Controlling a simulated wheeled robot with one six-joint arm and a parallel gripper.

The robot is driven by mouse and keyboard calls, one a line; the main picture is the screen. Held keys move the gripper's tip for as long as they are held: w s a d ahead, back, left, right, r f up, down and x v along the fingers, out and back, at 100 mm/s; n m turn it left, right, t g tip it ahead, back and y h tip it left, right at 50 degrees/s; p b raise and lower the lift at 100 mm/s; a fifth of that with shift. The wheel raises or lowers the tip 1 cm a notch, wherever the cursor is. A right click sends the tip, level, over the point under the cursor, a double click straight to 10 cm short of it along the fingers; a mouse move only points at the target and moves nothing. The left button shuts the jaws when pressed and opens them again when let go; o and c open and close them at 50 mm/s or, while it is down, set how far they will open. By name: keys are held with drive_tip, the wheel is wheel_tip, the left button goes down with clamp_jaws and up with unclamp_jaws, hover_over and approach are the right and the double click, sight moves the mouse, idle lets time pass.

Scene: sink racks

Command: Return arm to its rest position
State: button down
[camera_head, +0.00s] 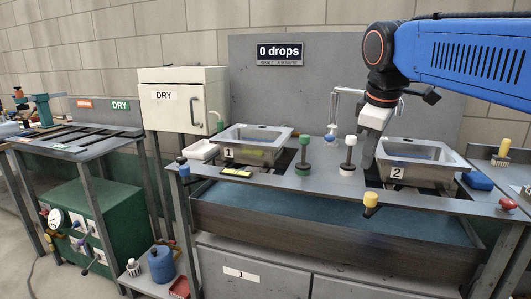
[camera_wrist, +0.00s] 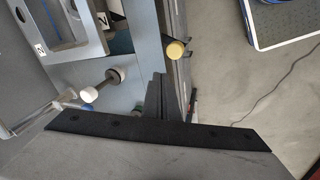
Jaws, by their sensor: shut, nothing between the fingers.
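My blue arm (camera_head: 460,62) reaches in from the upper right in the head view. Its gripper (camera_head: 368,162) points down over the counter, just left of the sink marked 2 (camera_head: 440,178). The dark fingers are shut with nothing between them. They also show in the wrist view (camera_wrist: 162,92), near the counter's front edge. A yellow knob (camera_head: 371,199) stands in front of the gripper, and it shows in the wrist view (camera_wrist: 175,48) above the fingertips. I cannot tell the exact gap between the fingertips and the counter.
The sink marked 1 (camera_head: 229,153) is on the left. A green-topped post (camera_head: 303,155) and a white-topped post (camera_head: 348,155) stand between the sinks. A faucet (camera_head: 334,105) is behind them. A DRY cabinet (camera_head: 184,98) and side table (camera_head: 70,141) are further left.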

drive_tip(key=s+d+f+m, duration=0.2)
drive_tip(key=s+f+m, duration=0.3)
drive_tip(key=s+f, duration=0.5)
drive_tip(key=s+d+f+m+t, duration=0.1)
drive_tip(key=s+d+f+m, duration=0.2)
drive_tip(key=s+f, duration=0.7)
wheel_tip(320, 180, down, 6)
drive_tip(key=m, duration=0.2)
drive_tip(key=shift+s+r+m+y, duration=0.15)
drive_tip(key=shift+r+m+y, duration=0.05)
drive_tip(key=shift+m+y, duration=0.2)
